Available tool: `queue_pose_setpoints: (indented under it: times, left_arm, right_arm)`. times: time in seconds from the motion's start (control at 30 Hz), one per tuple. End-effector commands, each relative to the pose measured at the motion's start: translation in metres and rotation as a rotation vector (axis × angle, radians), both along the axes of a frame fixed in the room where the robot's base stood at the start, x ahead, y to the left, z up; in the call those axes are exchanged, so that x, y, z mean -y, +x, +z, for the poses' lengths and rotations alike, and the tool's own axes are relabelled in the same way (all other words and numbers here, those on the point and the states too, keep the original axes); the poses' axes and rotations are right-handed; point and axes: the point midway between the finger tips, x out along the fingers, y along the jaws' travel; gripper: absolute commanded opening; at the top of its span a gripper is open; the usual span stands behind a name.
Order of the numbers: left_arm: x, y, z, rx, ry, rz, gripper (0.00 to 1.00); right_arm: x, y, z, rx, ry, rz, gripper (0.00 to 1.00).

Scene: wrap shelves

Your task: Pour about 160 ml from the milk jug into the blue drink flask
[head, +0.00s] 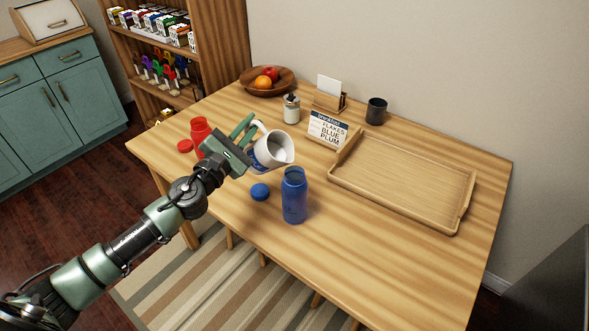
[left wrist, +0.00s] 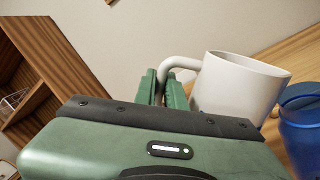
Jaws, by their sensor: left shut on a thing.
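The white milk jug (head: 272,151) is held in the air above the table, tilted toward the blue drink flask. My left gripper (head: 243,131) is shut on its handle; in the left wrist view the fingers (left wrist: 165,88) close around the handle beside the jug (left wrist: 235,85). The blue drink flask (head: 294,198) stands upright and uncapped on the table, just right of and in front of the jug; part of it shows in the left wrist view (left wrist: 302,130). I see no stream of milk. The blue cap (head: 260,192) lies left of the flask. My right gripper is not in view.
A red flask (head: 200,133) and red cap (head: 185,146) are behind my left arm. A wooden tray (head: 400,199) lies to the right. A sign (head: 327,129), a small jar (head: 291,109), a dark cup (head: 376,111) and a fruit bowl (head: 256,88) stand at the back. The table front is clear.

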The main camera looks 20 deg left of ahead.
Motion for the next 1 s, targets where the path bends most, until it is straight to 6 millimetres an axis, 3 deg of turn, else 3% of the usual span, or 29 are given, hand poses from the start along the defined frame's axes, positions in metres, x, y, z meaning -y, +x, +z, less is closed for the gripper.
queue_pose_setpoints:
  times: [1.0]
  left_arm:
    - [0.009, -0.003, 0.021, 0.053, 0.148, 0.001, 0.0]
  right_arm:
    - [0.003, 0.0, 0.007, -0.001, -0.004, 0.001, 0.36]
